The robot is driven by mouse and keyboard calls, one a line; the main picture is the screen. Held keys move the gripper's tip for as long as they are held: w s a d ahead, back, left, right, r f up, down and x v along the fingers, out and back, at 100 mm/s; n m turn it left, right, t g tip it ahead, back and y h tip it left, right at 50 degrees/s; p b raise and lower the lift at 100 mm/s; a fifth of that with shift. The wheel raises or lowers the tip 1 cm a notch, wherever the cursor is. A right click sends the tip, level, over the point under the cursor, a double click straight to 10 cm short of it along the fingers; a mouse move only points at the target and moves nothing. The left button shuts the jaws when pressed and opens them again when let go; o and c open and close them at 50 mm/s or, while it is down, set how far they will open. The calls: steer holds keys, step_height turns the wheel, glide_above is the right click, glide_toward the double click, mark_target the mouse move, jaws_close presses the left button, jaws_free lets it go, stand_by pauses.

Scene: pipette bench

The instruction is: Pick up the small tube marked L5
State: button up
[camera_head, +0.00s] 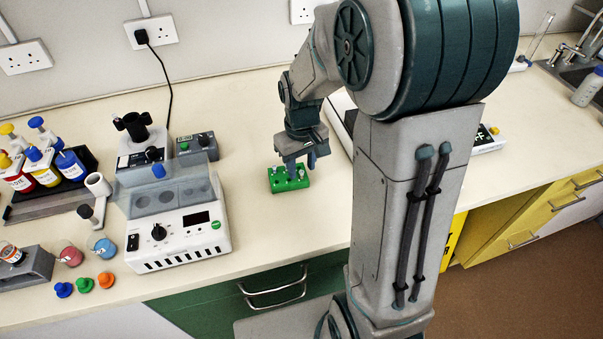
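A small green rack (289,185) stands on the bench in the middle of the view. A few small pale tubes (302,173) show in it, but they are too small for any L5 mark to be read. My gripper (300,166) points down right over the rack, with its fingertips at about the height of the tube tops. Its two fingers show with a narrow space between them. I cannot tell whether a tube is between them. The fingers hide part of the rack's back row.
A white device with a clear cover (180,240) stands left of the rack, with a small grey box (194,147) and a black-topped device (137,145) behind it. A white device (487,138) is partly behind my arm.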

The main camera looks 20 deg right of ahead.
steer(key=shift+f, duration=0.55)
jaws_close()
